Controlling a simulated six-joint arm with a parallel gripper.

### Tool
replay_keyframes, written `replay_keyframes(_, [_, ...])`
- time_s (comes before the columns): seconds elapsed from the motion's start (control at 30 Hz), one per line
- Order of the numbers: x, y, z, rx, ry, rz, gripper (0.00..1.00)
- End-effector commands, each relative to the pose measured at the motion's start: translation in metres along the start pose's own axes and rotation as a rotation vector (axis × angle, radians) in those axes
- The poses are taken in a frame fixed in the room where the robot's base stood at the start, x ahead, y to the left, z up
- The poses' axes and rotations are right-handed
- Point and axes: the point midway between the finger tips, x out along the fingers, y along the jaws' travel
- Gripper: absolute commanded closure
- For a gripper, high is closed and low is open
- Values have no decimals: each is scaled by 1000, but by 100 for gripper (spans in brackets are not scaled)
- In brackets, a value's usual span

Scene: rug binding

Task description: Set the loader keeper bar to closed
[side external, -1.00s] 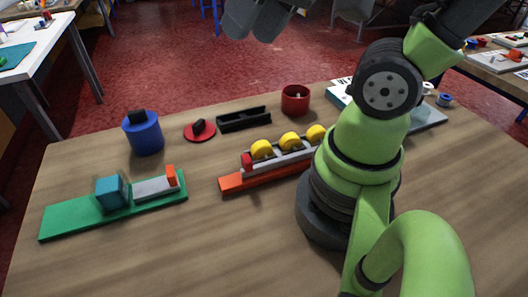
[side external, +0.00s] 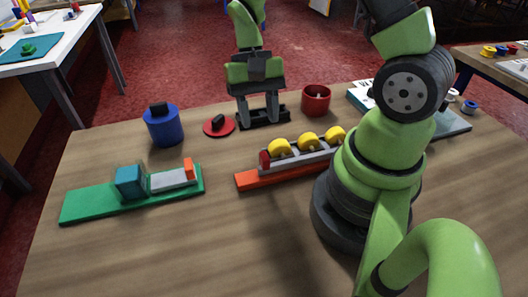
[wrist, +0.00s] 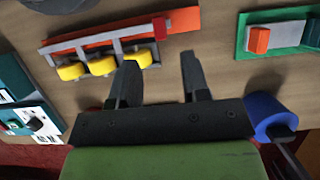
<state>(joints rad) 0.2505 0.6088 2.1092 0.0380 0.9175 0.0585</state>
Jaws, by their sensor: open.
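The orange-based rack (side external: 240,181) carries a grey rail with several yellow rollers and a red end piece (side external: 265,160); it also shows in the wrist view (wrist: 182,20). The green base (side external: 90,205) carries a teal block (side external: 130,182) and a grey bar (side external: 168,179) with an orange upright (side external: 189,168) at its right end. I cannot tell which part is the loader keeper bar.
A blue lidded pot (side external: 163,128) and a red disc with a black knob (side external: 213,130) stand left of the gripper. A red cup (side external: 316,98) stands right of it. The table's front left is clear.

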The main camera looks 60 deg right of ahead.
Motion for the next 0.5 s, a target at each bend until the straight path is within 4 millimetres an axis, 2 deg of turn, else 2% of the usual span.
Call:
replay_keyframes(0.3, [59, 1, 1, 0, -4, 6, 57])
replay_keyframes(0.5, [79, 0, 1, 0, -1, 2, 57])
